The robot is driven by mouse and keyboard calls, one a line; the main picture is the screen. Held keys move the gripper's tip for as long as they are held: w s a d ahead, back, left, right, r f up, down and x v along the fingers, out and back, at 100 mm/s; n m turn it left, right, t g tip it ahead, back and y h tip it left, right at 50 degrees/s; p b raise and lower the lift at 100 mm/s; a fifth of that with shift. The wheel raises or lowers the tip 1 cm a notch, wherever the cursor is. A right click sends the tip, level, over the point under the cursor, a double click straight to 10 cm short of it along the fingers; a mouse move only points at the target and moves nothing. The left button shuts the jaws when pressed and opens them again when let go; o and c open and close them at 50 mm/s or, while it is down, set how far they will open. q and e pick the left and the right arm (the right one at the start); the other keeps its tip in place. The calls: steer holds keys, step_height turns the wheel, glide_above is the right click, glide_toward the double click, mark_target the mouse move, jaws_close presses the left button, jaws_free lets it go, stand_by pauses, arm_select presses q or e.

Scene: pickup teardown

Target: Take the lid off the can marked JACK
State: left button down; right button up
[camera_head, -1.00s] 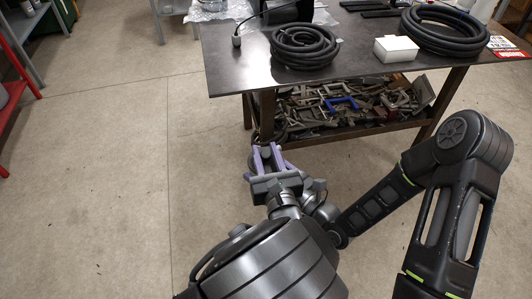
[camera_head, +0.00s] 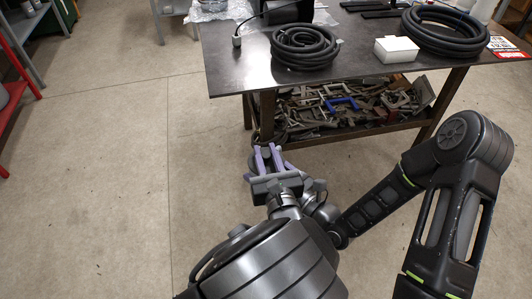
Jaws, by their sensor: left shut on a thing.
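My left gripper (camera_head: 266,158), with purple-grey fingers, is low in front of the table's near left leg. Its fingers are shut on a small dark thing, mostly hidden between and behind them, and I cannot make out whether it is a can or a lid. No can marked JACK can be read in this view.
A dark-topped workbench (camera_head: 237,71) stands ahead, with coiled black hoses (camera_head: 303,47) and a white box (camera_head: 396,49) on it. Its lower shelf holds a heap of metal clamps and scrap (camera_head: 310,108). A red-framed rack (camera_head: 22,64) stands at far left. The floor at left is clear.

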mark_target(266, 154)
arm_select(q)
steer(key=shift+r, duration=0.15)
stand_by(0.6)
steer(key=shift+r, duration=1)
steer(key=shift+r, duration=2)
